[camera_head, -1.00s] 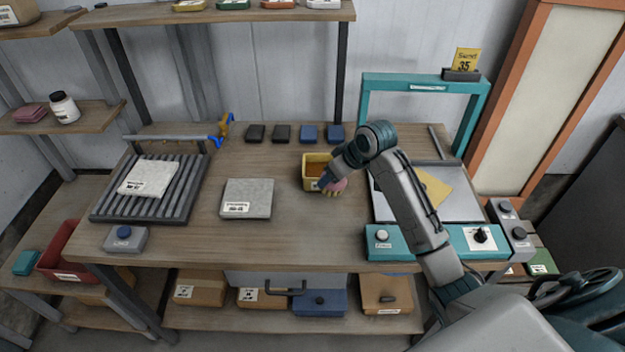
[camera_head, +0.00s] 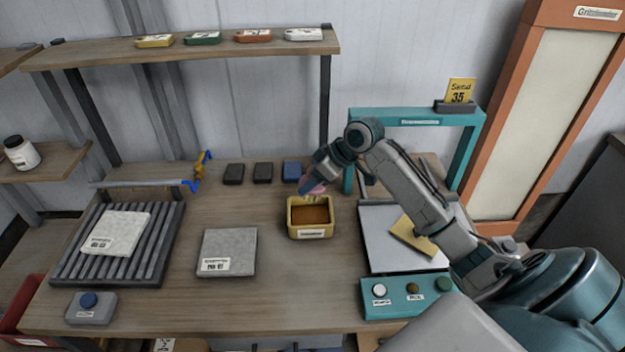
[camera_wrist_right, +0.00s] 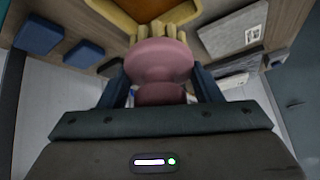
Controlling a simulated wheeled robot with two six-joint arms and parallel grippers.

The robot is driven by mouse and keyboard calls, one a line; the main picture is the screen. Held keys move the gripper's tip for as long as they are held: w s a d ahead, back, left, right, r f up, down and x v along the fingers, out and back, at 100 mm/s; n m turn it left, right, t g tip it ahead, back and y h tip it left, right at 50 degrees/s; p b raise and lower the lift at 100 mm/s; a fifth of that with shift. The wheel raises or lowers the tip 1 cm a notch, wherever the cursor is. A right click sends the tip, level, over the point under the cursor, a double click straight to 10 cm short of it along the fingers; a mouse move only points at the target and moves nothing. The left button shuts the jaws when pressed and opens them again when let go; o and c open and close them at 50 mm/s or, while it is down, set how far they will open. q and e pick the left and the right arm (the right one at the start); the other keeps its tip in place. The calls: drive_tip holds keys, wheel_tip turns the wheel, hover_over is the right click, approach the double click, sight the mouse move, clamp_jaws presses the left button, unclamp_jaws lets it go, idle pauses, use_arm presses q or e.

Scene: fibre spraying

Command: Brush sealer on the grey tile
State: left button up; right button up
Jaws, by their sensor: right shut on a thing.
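The grey tile (camera_head: 228,243) lies flat on the workbench, left of the tub, with a white label at its front edge. A yellow tub (camera_head: 310,233) holds brown liquid; its rim also shows at the top of the wrist view (camera_wrist_right: 140,22). My right gripper (camera_head: 312,187) is shut on a pink brush (camera_wrist_right: 160,62) with pale yellow bristles. In the head view the brush appears over the tub's back rim; whether the bristles touch the tub or liquid I cannot tell. My left gripper is not in view.
A paler tile (camera_head: 115,235) lies on a dark slatted rack (camera_head: 62,270) at left. A teal-framed machine (camera_head: 415,118) with a yellow sheet (camera_head: 412,240) stands at right. Dark and blue blocks (camera_head: 262,173) line the back. Bare bench surrounds the grey tile.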

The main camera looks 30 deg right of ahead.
sight(313, 195)
wheel_tip(313, 195, down, 4)
drive_tip(key=b, duration=0.3)
drive_tip(key=shift+r, duration=0.2)
drive_tip(key=shift+f+b, duration=0.95)
drive_tip(key=shift+f, duration=2.25)
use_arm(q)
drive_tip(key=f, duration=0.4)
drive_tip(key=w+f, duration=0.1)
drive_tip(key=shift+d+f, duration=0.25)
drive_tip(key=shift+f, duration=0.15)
use_arm(e)
wheel_tip(313, 195, up, 4)
drive_tip(key=p, duration=0.4)
drive_tip(key=shift+r, duration=0.2)
wheel_tip(313, 195, up, 6)
drive_tip(key=p, duration=0.6)
drive_tip(key=shift+r, duration=0.2)
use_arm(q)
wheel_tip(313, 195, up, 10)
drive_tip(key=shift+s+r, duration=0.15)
use_arm(e)
drive_tip(key=shift+f, duration=0.1)
